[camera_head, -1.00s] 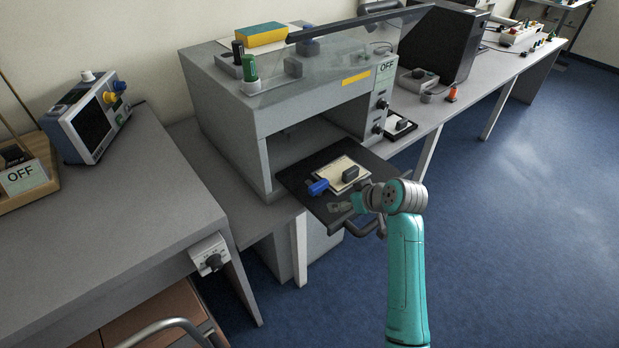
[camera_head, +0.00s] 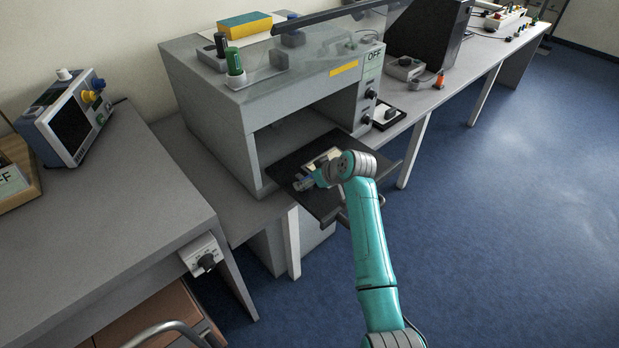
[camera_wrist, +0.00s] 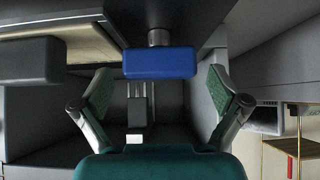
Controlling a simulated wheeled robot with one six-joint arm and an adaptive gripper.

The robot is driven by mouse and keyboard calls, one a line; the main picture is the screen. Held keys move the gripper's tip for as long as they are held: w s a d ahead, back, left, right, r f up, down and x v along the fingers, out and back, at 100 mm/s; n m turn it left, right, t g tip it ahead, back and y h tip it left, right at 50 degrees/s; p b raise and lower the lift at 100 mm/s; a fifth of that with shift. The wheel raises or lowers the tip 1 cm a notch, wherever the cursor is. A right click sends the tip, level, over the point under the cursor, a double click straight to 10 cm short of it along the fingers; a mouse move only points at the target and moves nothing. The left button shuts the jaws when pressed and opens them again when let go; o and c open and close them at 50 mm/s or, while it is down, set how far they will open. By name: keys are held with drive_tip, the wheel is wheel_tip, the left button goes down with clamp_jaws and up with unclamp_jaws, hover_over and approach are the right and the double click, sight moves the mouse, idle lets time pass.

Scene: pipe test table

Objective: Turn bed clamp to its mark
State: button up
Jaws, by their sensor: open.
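The bed clamp's blue handle (camera_wrist: 160,63) shows in the wrist view, joined to a short metal shaft (camera_wrist: 158,37) at the edge of the dark pull-out bed. My gripper (camera_wrist: 165,98) is open, with its two green-padded fingers on either side of the blue handle and a little short of it in the picture. I cannot tell whether they touch it. In the head view my gripper (camera_head: 312,180) is over the bed (camera_head: 283,167) and hides the handle. A light plate (camera_head: 322,158) on the bed is partly covered by my arm. I cannot make out the clamp's mark.
The grey machine housing (camera_head: 215,140) stands open behind the bed. A dark block (camera_wrist: 30,60) lies left of the handle in the wrist view. A bench with a monitor (camera_head: 68,128) is at the left. Blue floor (camera_head: 500,210) is clear at the right.

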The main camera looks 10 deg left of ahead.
drive_tip(key=shift+w+a+f, duration=0.2)
drive_tip(key=shift+f, duration=0.15)
drive_tip(key=c, duration=1.2)
drive_tip(key=shift+o, duration=0.2)
